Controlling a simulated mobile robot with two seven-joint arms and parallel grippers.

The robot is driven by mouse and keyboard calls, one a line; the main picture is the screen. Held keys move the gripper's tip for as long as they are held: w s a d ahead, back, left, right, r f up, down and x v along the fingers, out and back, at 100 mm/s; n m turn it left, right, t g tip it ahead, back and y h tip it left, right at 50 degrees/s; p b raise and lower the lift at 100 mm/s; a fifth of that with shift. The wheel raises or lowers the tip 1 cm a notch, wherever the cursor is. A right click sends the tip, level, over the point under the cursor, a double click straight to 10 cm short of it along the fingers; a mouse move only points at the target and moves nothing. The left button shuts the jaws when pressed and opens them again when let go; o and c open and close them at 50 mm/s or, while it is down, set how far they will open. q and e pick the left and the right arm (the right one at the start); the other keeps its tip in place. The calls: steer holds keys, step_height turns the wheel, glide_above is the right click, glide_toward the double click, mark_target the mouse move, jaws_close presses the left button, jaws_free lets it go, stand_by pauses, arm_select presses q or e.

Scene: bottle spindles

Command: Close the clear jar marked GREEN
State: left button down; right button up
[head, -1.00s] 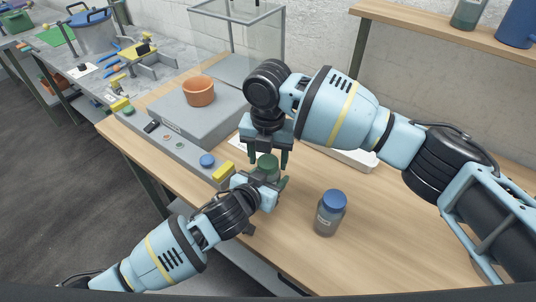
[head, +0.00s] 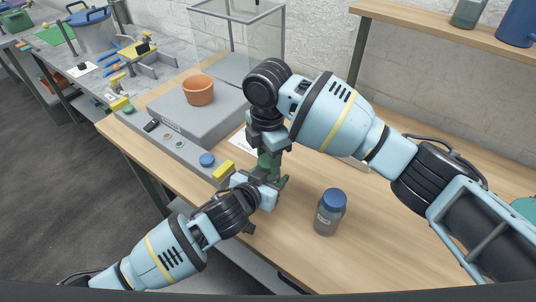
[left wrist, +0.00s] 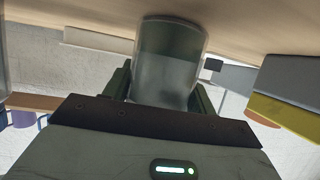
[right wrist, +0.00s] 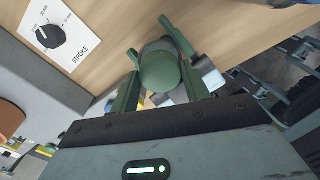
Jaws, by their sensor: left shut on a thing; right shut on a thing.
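The clear jar (left wrist: 168,62) is between the fingers of my left gripper (left wrist: 165,95) in the left wrist view. My left gripper is shut on it. In the head view my left gripper (head: 268,184) and the jar are mostly hidden. A round green lid (right wrist: 160,72) is between the fingers of my right gripper (right wrist: 160,88) in the right wrist view, and that gripper is shut on it. In the head view my right gripper (head: 268,153) is directly above the left one, with green showing between them. I cannot tell whether the lid is seated. No GREEN marking is readable.
A jar with a blue lid (head: 330,212) stands on the wooden table to the right. A blue disc (head: 207,160) and a yellow block (head: 223,171) are to the left, by a grey platform with an orange pot (head: 198,90).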

steer(key=shift+m, duration=0.3)
steer(key=o, duration=1.1)
steer(key=shift+r, duration=2.25)
steer(key=shift+r, duration=0.1)
steer(key=shift+c, duration=0.4)
